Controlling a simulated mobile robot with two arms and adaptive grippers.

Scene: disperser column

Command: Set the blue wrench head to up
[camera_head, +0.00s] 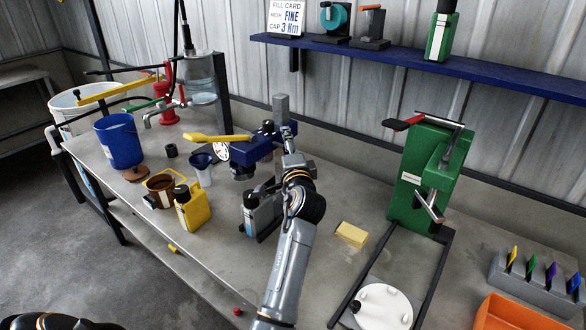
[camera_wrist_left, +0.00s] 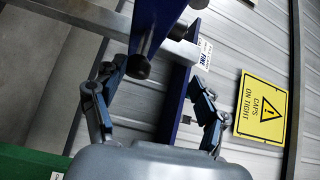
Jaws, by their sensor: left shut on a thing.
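The blue wrench head (camera_head: 257,148) is mounted on the upright grey column (camera_head: 281,106), with a yellow handle (camera_head: 215,138) reaching left from it. A round dial stands beneath the handle. My left gripper (camera_head: 288,136) is at the right side of the head, close to the column. In the left wrist view, part of the blue head (camera_wrist_left: 154,28) with a black knob (camera_wrist_left: 139,67) shows between and beyond the fingers (camera_wrist_left: 154,103). The exact contact is hidden in both views.
A green press (camera_head: 417,180) stands to the right. A yellow bottle (camera_head: 193,208), a grey can (camera_head: 263,216) and a blue bucket (camera_head: 120,143) stand on the bench's left part. A yellow block (camera_head: 351,234) lies right of my arm. A blue shelf (camera_head: 400,57) runs along the wall.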

